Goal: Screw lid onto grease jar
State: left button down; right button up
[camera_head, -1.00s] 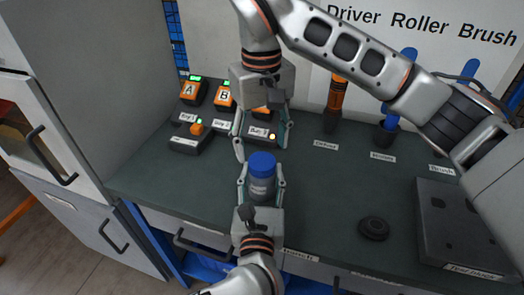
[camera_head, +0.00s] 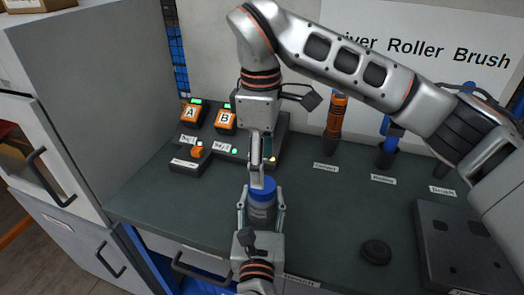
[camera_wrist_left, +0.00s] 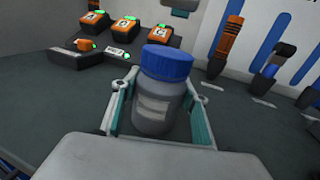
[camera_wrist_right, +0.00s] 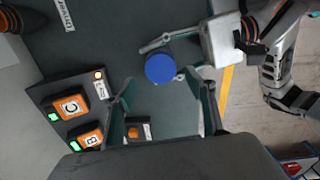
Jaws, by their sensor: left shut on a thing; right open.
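The grease jar (camera_head: 262,210) is a grey-blue jar with a pale label, held upright over the front of the bench. My left gripper (camera_head: 261,212) is shut on its sides; the left wrist view shows the jar (camera_wrist_left: 153,113) between the two fingers. The blue lid (camera_head: 262,188) sits on top of the jar; how tightly it is threaded cannot be told. My right gripper (camera_head: 260,180) points down from above, seen edge-on close to the lid. In the right wrist view its open fingers (camera_wrist_right: 158,88) stand apart, with the lid (camera_wrist_right: 160,68) around the gap between their tips.
Chargers with orange lettered packs (camera_head: 226,119) and a small box with an orange knob (camera_head: 190,158) stand behind left. An orange-handled driver (camera_head: 336,118) and a blue-handled tool (camera_head: 388,140) stand behind right. A black disc (camera_head: 376,252) and a grey case (camera_head: 462,245) lie front right.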

jog(key=n, duration=0.6)
jog(key=shift+r, duration=0.2)
jog(key=n, duration=0.3)
jog(key=shift+r+n, duration=0.15)
jog(key=shift+n, duration=0.25)
jog(key=n, duration=0.4)
jog(key=shift+r, duration=0.15)
jog(key=n, duration=0.3)
jog(key=shift+r+n, duration=0.1)
jog(key=shift+n, duration=0.3)
jog(key=n, duration=0.5)
jog(key=shift+r+n, duration=0.25)
jog(key=shift+n, duration=0.15)
jog(key=n, duration=0.3)
jog(key=shift+r+n, duration=0.15)
jog(key=shift+n, duration=0.15)
jog(key=n, duration=0.3)
jog(key=shift+r+n, duration=0.1)
jog(key=shift+n, duration=0.2)
jog(key=n, duration=0.4)
jog(key=shift+r, duration=0.15)
